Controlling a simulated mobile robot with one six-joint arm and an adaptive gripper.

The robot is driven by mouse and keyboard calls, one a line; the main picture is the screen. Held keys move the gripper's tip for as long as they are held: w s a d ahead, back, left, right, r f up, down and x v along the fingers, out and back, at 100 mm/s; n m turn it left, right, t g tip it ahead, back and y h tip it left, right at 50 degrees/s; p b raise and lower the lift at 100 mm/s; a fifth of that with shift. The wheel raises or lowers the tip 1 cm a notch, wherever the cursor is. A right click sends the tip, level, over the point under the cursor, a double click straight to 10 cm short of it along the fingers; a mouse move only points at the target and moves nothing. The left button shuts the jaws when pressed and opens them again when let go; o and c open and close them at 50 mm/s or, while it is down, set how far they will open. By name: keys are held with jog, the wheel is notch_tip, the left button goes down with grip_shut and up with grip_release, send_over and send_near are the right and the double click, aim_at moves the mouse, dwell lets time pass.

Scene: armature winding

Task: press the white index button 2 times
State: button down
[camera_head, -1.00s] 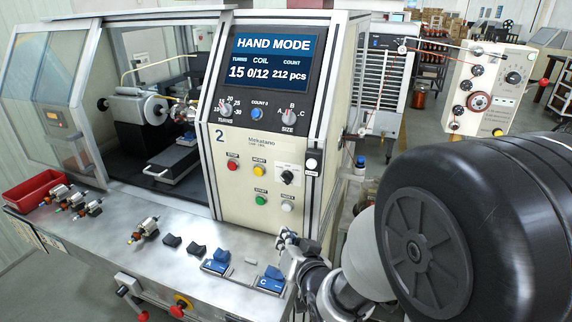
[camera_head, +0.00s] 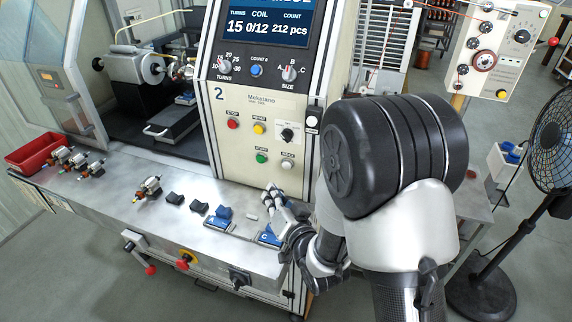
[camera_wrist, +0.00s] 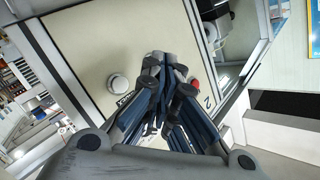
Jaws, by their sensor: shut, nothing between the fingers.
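The white index button (camera_head: 287,165) is at the lower right of the cream control panel (camera_head: 262,112), right of the green start button (camera_head: 261,158). My gripper (camera_head: 270,190) is shut and empty, below and a little left of the index button, apart from it in the picture. In the wrist view the white button (camera_wrist: 118,83) shows on the panel face with its label beside it. The closed fingertips (camera_wrist: 165,62) are to its right. The exact gap to the panel is hard to judge.
The bench (camera_head: 110,195) under the panel holds several small armatures, dark blocks and blue lettered blocks. A red tray (camera_head: 35,152) is at its left end. The display (camera_head: 262,25) reads 15 turns, coil 0/12, 212 pcs. A fan (camera_head: 548,150) stands at right.

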aim_at(287, 165)
jog(key=w+d, duration=0.2)
jog(key=w, duration=0.4)
jog(key=shift+w+d, duration=0.1)
jog(key=shift+d, duration=0.05)
dwell(1.3)
jog(key=shift+w+d, duration=0.1)
jog(key=shift+w, duration=0.2)
jog(key=shift+w+d+b, duration=0.15)
jog(key=shift+w+b, duration=0.15)
jog(key=shift+w, duration=0.15)
dwell(0.8)
jog(key=shift+s, duration=0.1)
jog(key=shift+s+a+b, duration=0.3)
jog(key=shift+s+b, duration=0.05)
jog(key=shift+s, duration=0.4)
jog(key=shift+f+b, duration=0.1)
jog(key=shift+b, duration=0.3)
